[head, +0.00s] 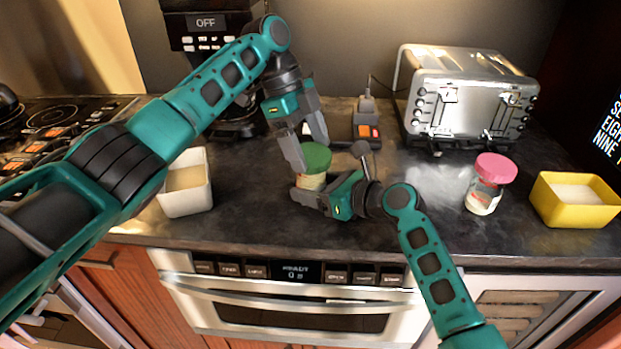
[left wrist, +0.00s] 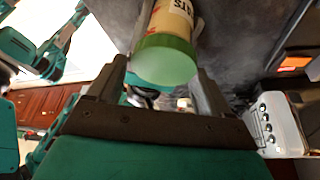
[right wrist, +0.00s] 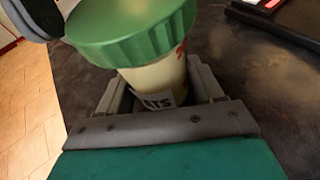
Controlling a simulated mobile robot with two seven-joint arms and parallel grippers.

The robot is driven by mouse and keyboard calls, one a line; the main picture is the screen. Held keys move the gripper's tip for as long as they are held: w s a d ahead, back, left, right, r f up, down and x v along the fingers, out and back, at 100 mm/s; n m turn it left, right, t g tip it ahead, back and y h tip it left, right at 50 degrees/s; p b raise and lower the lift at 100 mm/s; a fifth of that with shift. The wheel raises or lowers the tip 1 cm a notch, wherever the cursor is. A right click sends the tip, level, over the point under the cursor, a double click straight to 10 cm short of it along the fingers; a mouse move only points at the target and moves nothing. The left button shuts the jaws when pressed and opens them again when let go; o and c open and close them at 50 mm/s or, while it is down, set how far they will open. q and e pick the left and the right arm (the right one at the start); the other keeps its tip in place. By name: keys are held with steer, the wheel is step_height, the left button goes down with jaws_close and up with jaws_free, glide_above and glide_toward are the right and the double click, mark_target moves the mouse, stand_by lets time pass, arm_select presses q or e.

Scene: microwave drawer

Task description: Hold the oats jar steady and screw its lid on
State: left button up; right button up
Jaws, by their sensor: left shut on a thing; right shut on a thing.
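The oats jar (head: 311,182) stands on the dark counter with its green lid (head: 316,158) on its mouth. My left gripper (head: 311,152) reaches down from above and is shut on the lid; the left wrist view shows the lid (left wrist: 165,60) between its fingers. My right gripper (head: 314,194) comes from the right, low down, and is shut on the jar body. The right wrist view shows the pale, labelled body (right wrist: 160,80) between its fingers, under the ribbed lid (right wrist: 130,28). I cannot tell how tightly the lid sits; the threads are hidden.
A jar with a pink lid (head: 489,183) and a yellow container (head: 575,200) stand at the right. A white container (head: 186,183) is at the left. A toaster (head: 466,100) and a coffee machine (head: 210,30) stand behind. The counter's front edge is close to the jar.

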arm_select(q)
steer(key=o, duration=0.3)
steer(key=shift+s+f, duration=0.15)
steer(key=shift+f, duration=0.15)
steer(key=shift+r, duration=0.1)
